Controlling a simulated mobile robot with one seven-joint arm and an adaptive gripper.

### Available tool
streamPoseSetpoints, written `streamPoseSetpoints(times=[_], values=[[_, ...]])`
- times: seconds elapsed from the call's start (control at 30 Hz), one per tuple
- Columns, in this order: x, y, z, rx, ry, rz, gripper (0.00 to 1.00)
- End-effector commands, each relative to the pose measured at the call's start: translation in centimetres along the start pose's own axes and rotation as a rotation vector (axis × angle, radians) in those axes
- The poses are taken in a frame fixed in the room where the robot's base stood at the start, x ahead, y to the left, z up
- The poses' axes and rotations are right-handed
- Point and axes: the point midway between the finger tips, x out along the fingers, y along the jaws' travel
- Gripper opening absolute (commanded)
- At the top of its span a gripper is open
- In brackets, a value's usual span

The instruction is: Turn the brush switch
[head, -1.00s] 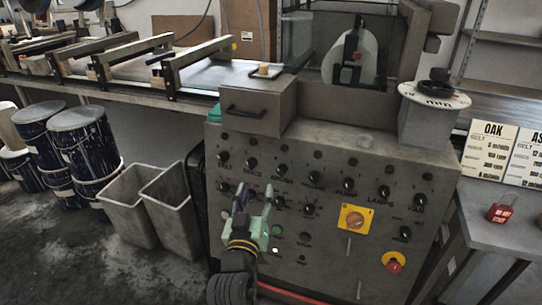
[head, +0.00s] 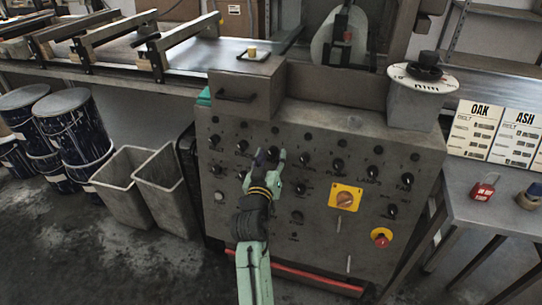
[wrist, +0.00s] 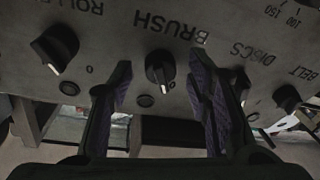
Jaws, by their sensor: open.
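The brush switch (wrist: 160,68) is a black rotary knob with a white pointer mark under the upside-down label BRUSH in the wrist view. My gripper (wrist: 160,85) is open, with one finger on each side of that knob. The fingers look apart from the knob; their exact depth to it is hard to tell. In the head view my gripper (head: 267,158) is up against the upper knob row of the grey control panel (head: 225,205), and it hides the brush switch there.
The roller knob (wrist: 55,48) and the discs knob (wrist: 238,82) flank the brush switch closely. A drawer box (head: 262,95) juts out above. Bins (head: 128,190) stand left.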

Motion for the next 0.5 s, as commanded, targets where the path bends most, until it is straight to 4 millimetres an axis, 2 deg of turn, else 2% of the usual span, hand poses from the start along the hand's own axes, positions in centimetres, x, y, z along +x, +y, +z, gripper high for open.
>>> streamPoseSetpoints(times=[0.23,0.5], values=[[0.06,-0.01,0.01,0.000,0.000,0.000,0.44],[0.03,-0.03,-0.01,0.000,0.001,0.000,0.26]])
